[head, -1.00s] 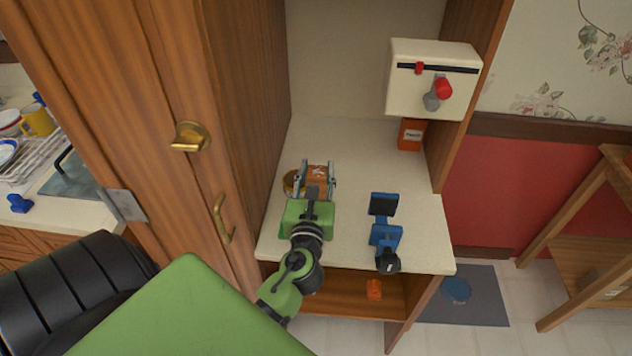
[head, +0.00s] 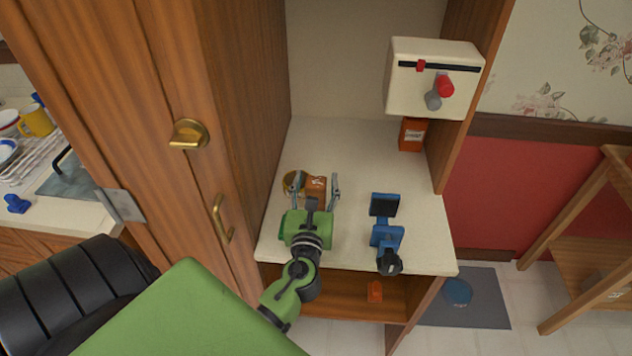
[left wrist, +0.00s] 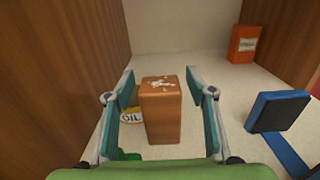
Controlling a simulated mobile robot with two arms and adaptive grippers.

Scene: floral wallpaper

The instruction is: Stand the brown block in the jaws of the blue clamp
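The brown block (head: 316,187) stands upright on the pale counter, with white marks on its top. It also shows in the left wrist view (left wrist: 160,115). My left gripper (head: 319,182) is open, its fingers on either side of the block. In the left wrist view a gap shows between the block and each finger of the left gripper (left wrist: 161,82). The blue clamp (head: 386,238) is to the right on the counter, its two jaws apart and nothing between them. One clamp jaw shows in the left wrist view (left wrist: 278,110). My right gripper is not in view.
An oil tin (left wrist: 131,117) is close behind the left finger. An orange box (head: 412,134) stands at the back right, below a cream wall box (head: 432,78) with a red knob. Wooden cabinet sides flank the counter (head: 345,150). The counter between block and clamp is clear.

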